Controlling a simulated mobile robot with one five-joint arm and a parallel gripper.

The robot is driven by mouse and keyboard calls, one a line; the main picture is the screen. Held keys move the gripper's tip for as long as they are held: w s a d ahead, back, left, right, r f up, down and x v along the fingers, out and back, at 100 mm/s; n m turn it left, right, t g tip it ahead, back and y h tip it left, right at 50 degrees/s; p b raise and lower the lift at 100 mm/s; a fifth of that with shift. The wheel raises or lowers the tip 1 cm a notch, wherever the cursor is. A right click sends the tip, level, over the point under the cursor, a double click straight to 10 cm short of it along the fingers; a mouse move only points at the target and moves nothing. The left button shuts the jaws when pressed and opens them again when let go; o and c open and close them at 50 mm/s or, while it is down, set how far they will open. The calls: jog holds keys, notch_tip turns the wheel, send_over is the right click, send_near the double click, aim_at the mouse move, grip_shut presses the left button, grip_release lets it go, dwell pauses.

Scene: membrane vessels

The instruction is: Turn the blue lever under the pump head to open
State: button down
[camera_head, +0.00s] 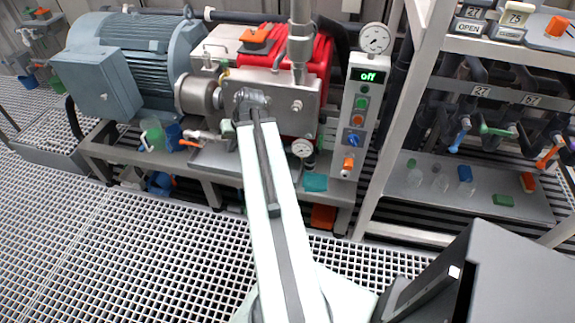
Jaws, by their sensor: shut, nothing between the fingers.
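The pump head is a grey metal block (292,102) in front of a red pump body (322,66). My arm reaches up from the bottom of the picture. My gripper (250,100) is at its far end, in front of the pump head's left part. It looks shut, with nothing seen in it. The area right under the pump head is partly hidden behind my arm. I cannot make out a blue lever there for certain. A blue piece (173,137) shows lower left of the pump head, beside white fittings and an orange piece. It is apart from my gripper.
A large grey-blue motor (130,60) stands left of the pump. Right of it is a control panel (361,112) reading "off", with a gauge (374,39) above. A rack (409,130) with coloured valve levers stands further right. The grated floor (100,240) at left is clear.

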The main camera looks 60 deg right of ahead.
jog(key=s+d+f+m+t+h+b, duration=0.1)
jog(key=s+d+f+m+h+b, duration=0.2)
jog(key=s+d, duration=0.65)
jog(key=s+d+f+m+t+b, duration=0.15)
jog(key=s+d+f+b, duration=0.25)
jog(key=s+d, duration=0.6)
jog(key=shift+m, duration=0.35)
jog(key=b+x, duration=0.2)
jog(key=x, duration=0.1)
jog(key=b+x, duration=0.3)
jog(key=x, duration=0.1)
jog(key=b+x, duration=0.3)
jog(key=shift+w+d+f, duration=0.1)
jog(key=shift+d+f, duration=0.2)
jog(key=shift+d, duration=0.05)
jog(key=w, duration=0.2)
jog(key=w+a, duration=0.1)
jog(key=w, duration=0.1)
jog(key=shift+w+a+r, duration=0.1)
jog(key=shift+w, duration=0.1)
